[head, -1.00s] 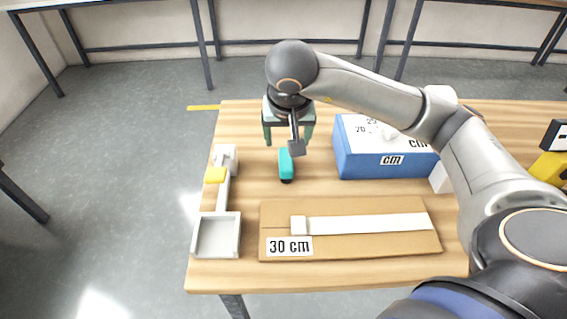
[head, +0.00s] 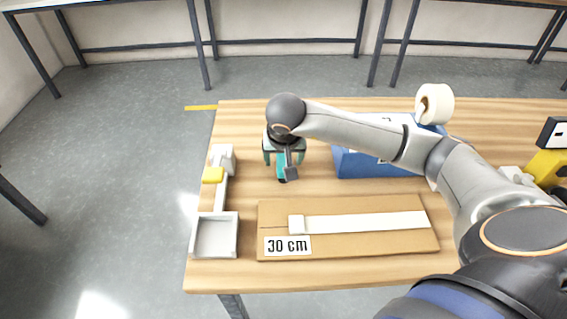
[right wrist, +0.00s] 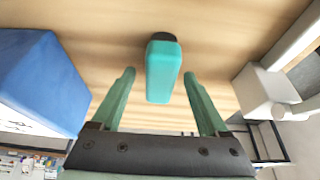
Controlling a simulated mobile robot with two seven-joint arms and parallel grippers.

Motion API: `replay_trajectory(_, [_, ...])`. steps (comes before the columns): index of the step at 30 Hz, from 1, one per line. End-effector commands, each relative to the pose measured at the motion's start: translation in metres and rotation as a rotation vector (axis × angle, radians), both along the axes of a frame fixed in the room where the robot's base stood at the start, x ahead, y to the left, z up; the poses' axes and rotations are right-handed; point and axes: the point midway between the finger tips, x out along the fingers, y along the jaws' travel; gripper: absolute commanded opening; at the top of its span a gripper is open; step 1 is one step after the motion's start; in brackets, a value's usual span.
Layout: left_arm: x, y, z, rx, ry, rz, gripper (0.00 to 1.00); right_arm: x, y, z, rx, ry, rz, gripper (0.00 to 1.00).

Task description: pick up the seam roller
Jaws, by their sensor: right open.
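The seam roller (head: 281,172) has a teal handle and a dark end. It lies on the wooden table, left of the blue box, and my right gripper partly covers it in the head view. In the right wrist view the teal handle (right wrist: 160,75) shows between and beyond the fingertips. My right gripper (head: 284,160) is open, pointing down over the roller. Its two green fingers (right wrist: 158,76) stand either side of the handle's line, with a gap on both sides. My left gripper is not in view.
A blue box (head: 350,164) stands right of the roller. A grey-white tool with a tray (head: 215,236) and yellow part (head: 212,175) stands at the left. A brown board (head: 350,247) with a white strip and "30 cm" label lies in front. A cream tape roll (head: 435,104) is behind.

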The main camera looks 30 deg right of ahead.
Motion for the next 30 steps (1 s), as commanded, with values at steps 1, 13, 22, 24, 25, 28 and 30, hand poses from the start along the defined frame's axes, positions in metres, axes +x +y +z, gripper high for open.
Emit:
replay_trajectory(1, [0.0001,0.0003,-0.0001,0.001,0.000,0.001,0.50,0.0001,0.0001,0.0002,0.000,0.000,0.000,0.78])
replay_trajectory(13, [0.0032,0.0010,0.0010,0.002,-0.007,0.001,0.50,-0.0001,0.0002,0.0006,0.000,0.000,0.000,0.41])
replay_trajectory(22, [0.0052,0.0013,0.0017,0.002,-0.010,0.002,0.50,-0.0001,0.0001,0.0006,0.000,0.000,0.000,0.08])
replay_trajectory(24, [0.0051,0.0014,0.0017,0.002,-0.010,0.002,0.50,-0.0001,0.0001,0.0006,0.000,0.000,0.000,0.00])
replay_trajectory(25, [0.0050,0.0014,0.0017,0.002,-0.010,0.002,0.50,-0.0001,0.0001,0.0006,0.000,0.000,0.000,0.00])
replay_trajectory(28, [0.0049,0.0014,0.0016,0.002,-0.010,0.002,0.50,-0.0002,0.0000,0.0007,0.000,0.000,0.000,0.00])
replay_trajectory(30, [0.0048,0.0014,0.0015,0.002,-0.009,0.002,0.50,-0.0001,0.0000,0.0007,0.000,0.000,0.000,0.00])
